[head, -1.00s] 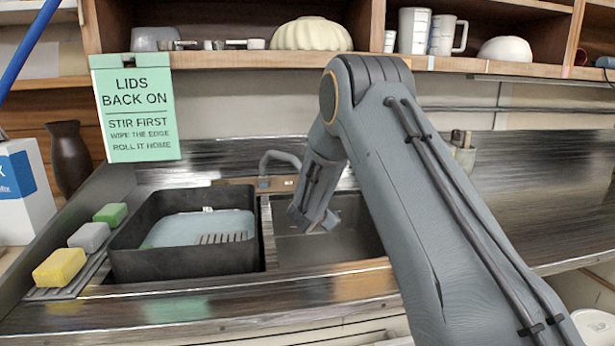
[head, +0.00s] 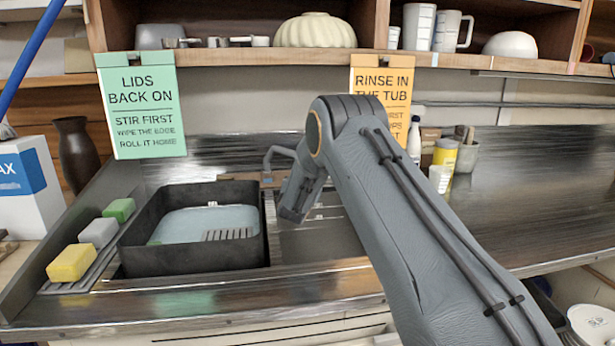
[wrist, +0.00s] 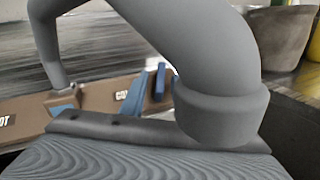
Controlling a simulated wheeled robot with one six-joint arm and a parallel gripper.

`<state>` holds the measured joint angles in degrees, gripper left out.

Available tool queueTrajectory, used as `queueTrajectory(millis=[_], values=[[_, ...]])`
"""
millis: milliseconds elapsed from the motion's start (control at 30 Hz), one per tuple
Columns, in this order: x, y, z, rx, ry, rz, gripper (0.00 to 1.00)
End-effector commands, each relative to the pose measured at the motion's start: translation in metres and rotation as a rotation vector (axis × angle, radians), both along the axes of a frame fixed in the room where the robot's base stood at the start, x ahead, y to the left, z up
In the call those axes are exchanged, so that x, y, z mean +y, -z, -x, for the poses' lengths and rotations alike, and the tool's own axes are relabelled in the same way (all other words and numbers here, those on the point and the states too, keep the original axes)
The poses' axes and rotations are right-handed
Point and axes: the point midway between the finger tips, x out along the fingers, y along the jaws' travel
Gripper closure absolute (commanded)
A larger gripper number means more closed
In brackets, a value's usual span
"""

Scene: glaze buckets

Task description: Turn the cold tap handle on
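In the head view the grey tap spout (head: 281,153) arches from a brown plate at the back of the sink. My gripper (head: 292,214) points down just in front of it, its fingertips not clear. In the wrist view the spout (wrist: 200,45) curves across the picture close to the camera and covers part of the plate (wrist: 95,97). The plate carries a partly hidden "COLD" label and, at the left, a "HOT" label. Blue upright pieces stand beside the cold label; the darker one (wrist: 158,82) looks like the cold handle. I cannot tell whether my gripper touches it.
A black tub (head: 190,262) fills the left basin. Yellow, grey and green sponges (head: 98,232) lie left of it. The right counter is largely clear.

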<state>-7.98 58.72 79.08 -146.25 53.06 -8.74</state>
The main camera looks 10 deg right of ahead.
Motion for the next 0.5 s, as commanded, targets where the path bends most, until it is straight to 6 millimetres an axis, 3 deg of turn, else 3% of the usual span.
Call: queueTrajectory(millis=[367, 500], values=[[-0.0022, 0.0005, -0.0051, 0.001, 0.001, 0.000, 0.71], [-0.0023, 0.0004, -0.0049, 0.001, 0.001, 0.000, 0.95]])
